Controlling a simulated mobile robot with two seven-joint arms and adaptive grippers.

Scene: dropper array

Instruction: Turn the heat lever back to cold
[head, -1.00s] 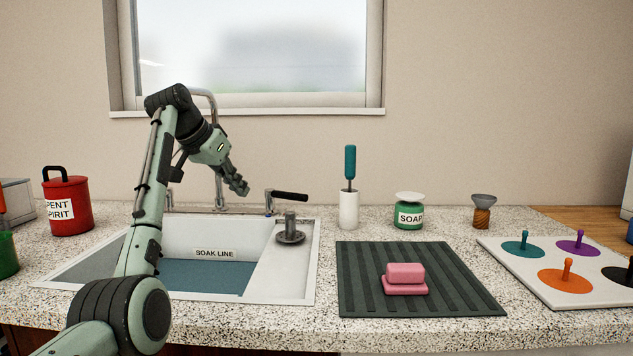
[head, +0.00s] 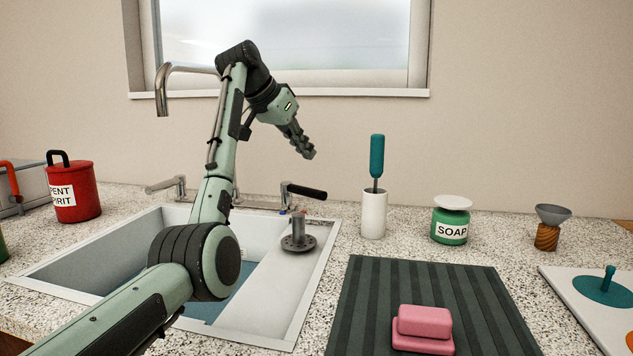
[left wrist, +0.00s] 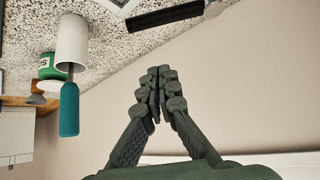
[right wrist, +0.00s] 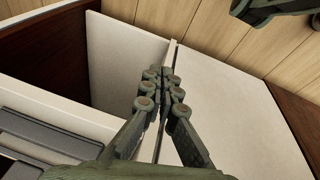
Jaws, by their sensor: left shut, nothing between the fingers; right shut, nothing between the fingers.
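The heat lever, with a black handle (head: 308,192) on a metal base, stands behind the sink at the right of the tap and points right. Its black handle also shows at the top of the left wrist view (left wrist: 165,15). My left gripper (head: 308,153) is shut and empty, in the air above the lever and apart from it; its closed fingers fill the middle of the left wrist view (left wrist: 160,75). My right gripper (right wrist: 160,80) is shut and empty, in front of pale cabinet panels. It is not in the head view.
A second, metal-handled lever (head: 163,185) stands left of my left arm. The curved spout (head: 163,95) rises behind the sink (head: 325,265). A white holder (head: 373,215) with a teal-handled tool and a green soap jar (head: 449,226) stand to the right. A metal plug (head: 298,240) sits on the sink ledge.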

